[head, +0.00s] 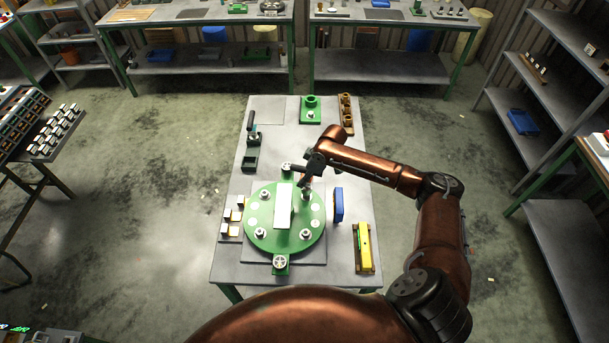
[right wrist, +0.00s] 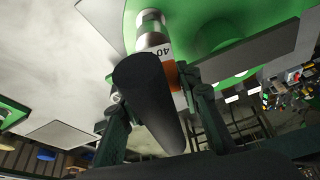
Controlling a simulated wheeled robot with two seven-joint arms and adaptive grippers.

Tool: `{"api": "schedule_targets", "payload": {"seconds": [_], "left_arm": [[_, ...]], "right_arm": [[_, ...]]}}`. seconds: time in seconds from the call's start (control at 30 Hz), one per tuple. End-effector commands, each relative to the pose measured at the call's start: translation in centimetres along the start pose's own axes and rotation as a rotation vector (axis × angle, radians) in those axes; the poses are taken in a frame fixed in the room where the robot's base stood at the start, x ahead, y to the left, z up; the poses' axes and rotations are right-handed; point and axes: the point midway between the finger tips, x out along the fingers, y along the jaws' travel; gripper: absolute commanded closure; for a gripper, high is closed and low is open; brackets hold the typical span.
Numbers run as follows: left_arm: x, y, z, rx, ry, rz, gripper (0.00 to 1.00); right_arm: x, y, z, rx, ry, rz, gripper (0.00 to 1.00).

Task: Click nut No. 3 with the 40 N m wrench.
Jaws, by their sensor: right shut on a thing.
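My right gripper (head: 312,168) is over the upper right part of the green round plate (head: 259,211). In the right wrist view its fingers (right wrist: 158,100) are closed around the black handle of the wrench (right wrist: 142,78), which carries a white label reading 40. The wrench's metal socket end (right wrist: 151,24) points to the green surface; in the head view it shows near the plate's upper right nut position (head: 306,190). I cannot tell whether it is seated. Two nuts (head: 262,236) (head: 305,234) stand on the plate's lower half. No nut numbers are readable. My left gripper is not in view.
A white block (head: 284,204) stands mid-plate, with handwheels (head: 280,262) (head: 286,167) at the plate's edges. A blue block (head: 338,205) and a yellow tool in a holder (head: 363,246) lie right of it. Small parts (head: 232,215) lie left.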

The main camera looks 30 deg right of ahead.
Motion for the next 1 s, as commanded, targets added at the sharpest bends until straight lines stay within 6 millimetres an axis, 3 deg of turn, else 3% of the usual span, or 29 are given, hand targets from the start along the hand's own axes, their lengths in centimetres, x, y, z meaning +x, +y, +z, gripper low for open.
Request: {"api": "schedule_targets", "payload": {"seconds": [0.5, 1.0], "left_arm": [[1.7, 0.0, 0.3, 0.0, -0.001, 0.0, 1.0], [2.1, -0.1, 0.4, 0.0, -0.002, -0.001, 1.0]], "right_arm": [[0.4, -0.5, 0.1, -0.462, 0.005, -0.184, 1.0], [0.3, -0.6, 0.2, -0.56, 0.003, -0.223, 1.0]]}}
